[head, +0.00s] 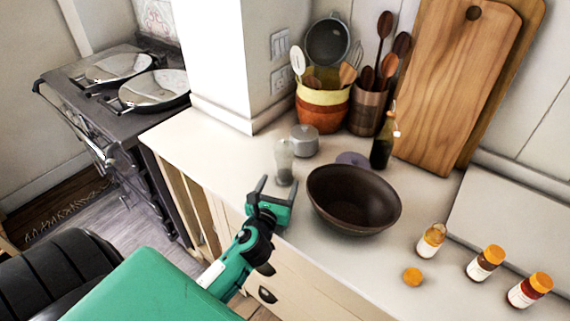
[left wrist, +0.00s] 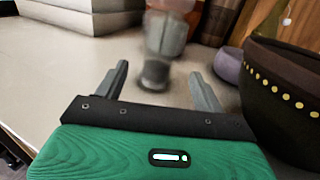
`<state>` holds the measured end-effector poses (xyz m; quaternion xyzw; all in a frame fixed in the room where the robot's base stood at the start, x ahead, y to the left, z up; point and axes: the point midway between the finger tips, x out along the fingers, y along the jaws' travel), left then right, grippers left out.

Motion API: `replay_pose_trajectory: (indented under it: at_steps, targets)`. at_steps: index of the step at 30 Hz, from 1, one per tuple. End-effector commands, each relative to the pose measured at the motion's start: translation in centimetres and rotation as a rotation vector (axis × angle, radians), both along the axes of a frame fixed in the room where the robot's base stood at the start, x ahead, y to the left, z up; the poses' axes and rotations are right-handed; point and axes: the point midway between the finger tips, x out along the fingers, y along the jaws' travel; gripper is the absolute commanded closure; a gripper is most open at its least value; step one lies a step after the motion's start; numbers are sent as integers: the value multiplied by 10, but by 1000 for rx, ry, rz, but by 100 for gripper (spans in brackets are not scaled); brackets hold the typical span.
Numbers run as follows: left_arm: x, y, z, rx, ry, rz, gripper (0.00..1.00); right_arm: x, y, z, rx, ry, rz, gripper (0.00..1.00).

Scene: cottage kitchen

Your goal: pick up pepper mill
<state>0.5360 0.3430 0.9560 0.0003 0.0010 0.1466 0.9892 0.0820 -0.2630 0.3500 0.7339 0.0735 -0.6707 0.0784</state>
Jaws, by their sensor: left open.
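The pepper mill (head: 284,162) looks like a clear, pale upright cylinder. It stands on the counter, left of the dark brown bowl. My left gripper (head: 277,186) is open and empty, just in front of the mill. In the left wrist view the two fingers of the gripper (left wrist: 158,75) are spread, with the mill's base showing between and beyond the tips. My right gripper is not in view.
The brown bowl (head: 345,213) stands close on the right. Several orange-capped jars stand at the right. The counter (head: 215,150) left of the mill is clear.

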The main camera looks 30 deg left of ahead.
Motion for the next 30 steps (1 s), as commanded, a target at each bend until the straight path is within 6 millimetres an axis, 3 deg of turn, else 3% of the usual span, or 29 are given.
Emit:
replay_pose_trajectory:
  at_steps: [10, 19, 28, 30]
  targets:
    - [26, 9, 1, -1, 1, 1, 30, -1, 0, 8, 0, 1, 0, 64]
    - [63, 22, 0, -2, 0, 0, 30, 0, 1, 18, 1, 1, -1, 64]
    - [68, 23, -1, -2, 2, 0, 30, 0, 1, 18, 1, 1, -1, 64]
    - [68, 23, -1, -2, 2, 0, 40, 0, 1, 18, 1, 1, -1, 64]
